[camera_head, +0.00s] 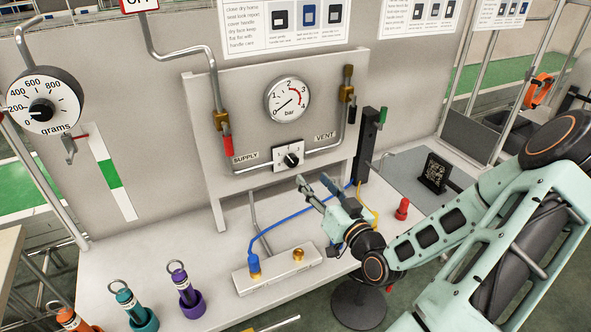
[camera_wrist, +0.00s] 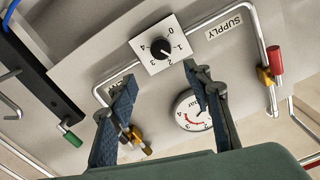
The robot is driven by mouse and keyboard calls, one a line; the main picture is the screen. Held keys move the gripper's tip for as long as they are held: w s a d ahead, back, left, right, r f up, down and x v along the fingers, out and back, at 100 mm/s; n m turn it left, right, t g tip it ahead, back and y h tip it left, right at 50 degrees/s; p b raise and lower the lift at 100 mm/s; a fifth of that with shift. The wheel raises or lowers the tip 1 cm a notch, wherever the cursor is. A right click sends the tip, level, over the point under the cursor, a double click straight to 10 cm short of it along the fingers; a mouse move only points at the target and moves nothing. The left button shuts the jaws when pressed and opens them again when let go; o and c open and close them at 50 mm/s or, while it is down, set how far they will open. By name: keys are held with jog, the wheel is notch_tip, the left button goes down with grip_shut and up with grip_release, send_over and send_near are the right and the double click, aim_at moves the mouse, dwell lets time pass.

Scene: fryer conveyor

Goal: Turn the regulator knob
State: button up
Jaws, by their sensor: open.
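The regulator knob (camera_head: 291,160) is a small black knob on a white square plate, low on the grey panel between the SUPPLY and VENT labels. In the wrist view the knob (camera_wrist: 161,48) appears upside down, with a dial numbered 0 to 4 around it. My gripper (camera_head: 312,181) is open in front of the panel, just below and right of the knob in the head view. In the wrist view its two fingers (camera_wrist: 159,75) are spread, with the knob just beyond and between the tips. They appear apart from it. Nothing is between them.
A pressure gauge (camera_head: 287,100) sits above the knob, its needle at the low end. A red-handled supply valve (camera_head: 228,145) is left; a black post (camera_head: 366,143) stands right. A white block (camera_head: 276,272) with a blue hose (camera_head: 273,222) lies on the bench below.

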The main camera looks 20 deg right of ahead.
aim_at(294, 162)
jog(key=shift+w+d+f+b, duration=0.15)
jog(key=shift+w+b, duration=0.4)
jog(key=shift+b, duration=1.7)
jog(key=shift+w+f+b, duration=0.1)
jog(key=shift+w+b, duration=0.1)
jog(key=shift+b, duration=0.75)
jog(key=w+b, duration=0.1)
jog(key=w, duration=0.1)
jog(key=w+b, duration=0.2)
jog(key=w, duration=0.1)
jog(key=w+a+b, duration=0.1)
jog(key=w+b, duration=0.1)
jog(key=w, duration=0.1)
jog(key=shift+w+a, duration=0.1)
jog(key=shift+w, duration=0.15)
jog(key=c, duration=1.1)
jog(key=shift+c, duration=0.3)
